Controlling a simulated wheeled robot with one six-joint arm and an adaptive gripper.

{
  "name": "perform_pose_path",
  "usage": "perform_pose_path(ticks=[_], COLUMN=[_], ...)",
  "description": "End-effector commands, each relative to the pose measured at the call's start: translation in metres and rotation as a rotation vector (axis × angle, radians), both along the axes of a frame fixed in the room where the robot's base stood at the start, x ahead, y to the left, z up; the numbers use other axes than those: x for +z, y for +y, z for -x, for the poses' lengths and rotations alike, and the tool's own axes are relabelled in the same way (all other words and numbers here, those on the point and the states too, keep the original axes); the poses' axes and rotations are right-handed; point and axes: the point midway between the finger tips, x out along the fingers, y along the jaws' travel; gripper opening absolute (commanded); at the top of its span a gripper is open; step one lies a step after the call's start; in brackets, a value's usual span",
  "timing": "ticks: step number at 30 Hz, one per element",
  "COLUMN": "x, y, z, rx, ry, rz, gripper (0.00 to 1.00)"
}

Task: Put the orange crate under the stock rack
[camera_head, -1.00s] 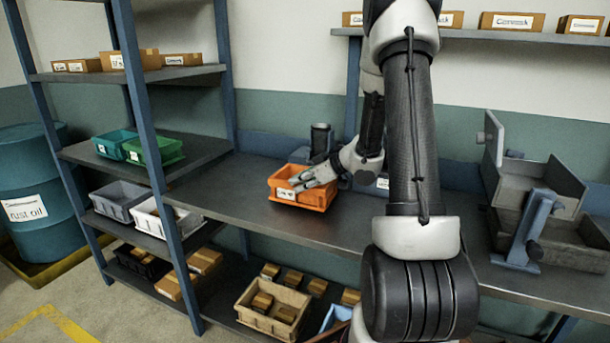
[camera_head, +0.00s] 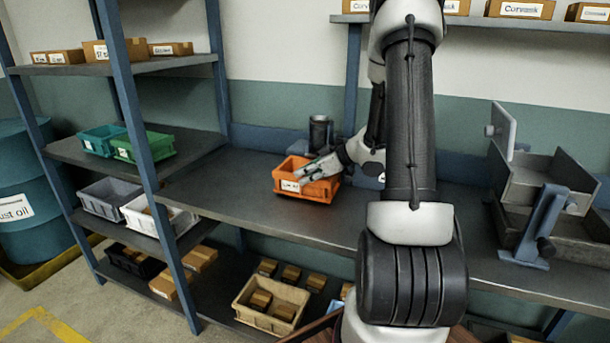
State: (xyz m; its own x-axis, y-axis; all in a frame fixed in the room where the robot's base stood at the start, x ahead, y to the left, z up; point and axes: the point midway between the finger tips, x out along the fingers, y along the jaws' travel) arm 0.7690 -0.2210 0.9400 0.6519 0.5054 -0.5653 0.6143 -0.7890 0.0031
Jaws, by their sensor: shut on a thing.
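The stock rack (camera_head: 152,150) with blue posts and grey shelves stands at the left. Its middle shelves hold teal (camera_head: 100,140), green (camera_head: 143,146), grey (camera_head: 108,199) and white (camera_head: 150,215) crates. Its low shelf holds a black crate (camera_head: 135,262) and cardboard boxes.
A beige crate (camera_head: 270,305) of brown blocks and several loose blocks sit on the shelf under the workbench (camera_head: 240,205). A grey metal machine (camera_head: 540,200) stands at the right. A blue drum (camera_head: 20,190) stands left of the rack. The bench's left part is clear.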

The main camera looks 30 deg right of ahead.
Motion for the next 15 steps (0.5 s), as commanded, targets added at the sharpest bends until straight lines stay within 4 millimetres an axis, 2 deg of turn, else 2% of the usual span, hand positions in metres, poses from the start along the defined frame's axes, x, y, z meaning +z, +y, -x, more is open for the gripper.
perform_pose_path(ticks=[1, 2, 4, 5, 15], x=[-0.0015, -0.0014, -0.0013, -0.0013, 0.0016], y=[0.0001, 0.0001, 0.0001, 0.0001, -0.0002], z=[-0.0002, 0.0000, -0.0001, -0.0001, -0.0001], rx=[-0.001, -0.001, -0.001, -0.001, 0.000], ry=[0.001, 0.001, 0.001, 0.001, -0.001], rz=[-0.001, -0.001, -0.001, -0.001, 0.001], gripper=[0.00, 0.18, 0.31, 0.35, 0.35])
